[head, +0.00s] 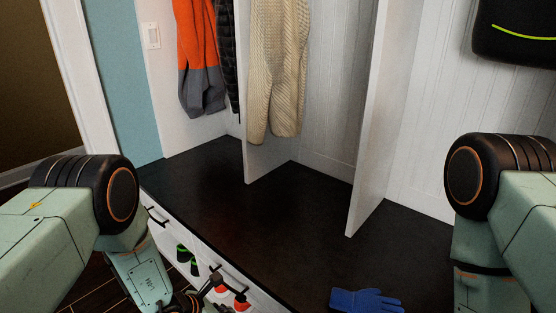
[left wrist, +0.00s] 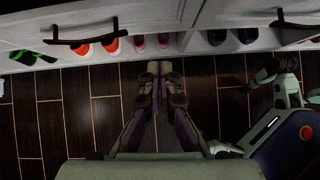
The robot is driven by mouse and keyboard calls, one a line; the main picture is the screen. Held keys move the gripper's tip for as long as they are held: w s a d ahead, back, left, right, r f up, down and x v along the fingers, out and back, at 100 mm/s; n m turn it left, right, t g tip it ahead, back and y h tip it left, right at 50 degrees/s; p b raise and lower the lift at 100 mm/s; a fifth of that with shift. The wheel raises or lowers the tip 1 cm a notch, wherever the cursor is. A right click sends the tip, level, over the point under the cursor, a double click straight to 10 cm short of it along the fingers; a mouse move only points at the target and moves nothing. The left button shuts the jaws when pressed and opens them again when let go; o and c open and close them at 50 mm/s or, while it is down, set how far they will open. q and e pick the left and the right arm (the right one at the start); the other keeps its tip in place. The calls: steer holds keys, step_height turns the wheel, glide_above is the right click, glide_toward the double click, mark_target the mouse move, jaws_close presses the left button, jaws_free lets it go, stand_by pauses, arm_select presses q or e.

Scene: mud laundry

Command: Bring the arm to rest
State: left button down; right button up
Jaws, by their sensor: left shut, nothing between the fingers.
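My left gripper (left wrist: 158,68) shows in the left wrist view, with its two fingers together and nothing between them. It is over the dark plank floor (left wrist: 90,110), in front of the white bench base. In the head view my left arm comes in from the left and bends down past the bench's front edge; its fingers are not clearly seen there. My right arm stands at the right edge of the head view, and its gripper is out of frame.
A dark bench top (head: 230,205) holds a blue glove (head: 366,300) near its front edge. White dividers (head: 368,120) rise from it. An orange and grey garment (head: 198,50) and a beige knit (head: 277,70) hang above. Drawer handles (left wrist: 80,42) and several shoes (left wrist: 113,44) line the bench front.

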arm_select(q)
steer(key=s+a+f+m+g+y, duration=0.3)
steer(key=s+a+m, duration=0.35)
steer(key=s, duration=0.65)
steer(key=s+a+m+g+y, duration=0.5)
steer(key=s+m, duration=0.3)
steer(key=s, duration=0.6)
steer(key=s+d+r+m+t+h, duration=0.2)
steer(key=s+r+m, duration=0.4)
steer(key=m, duration=0.6)
steer(key=shift+s+d+r+m+h, duration=0.15)
steer(key=shift+d+r+m+h, duration=0.3)
steer(key=shift+d, duration=0.45)
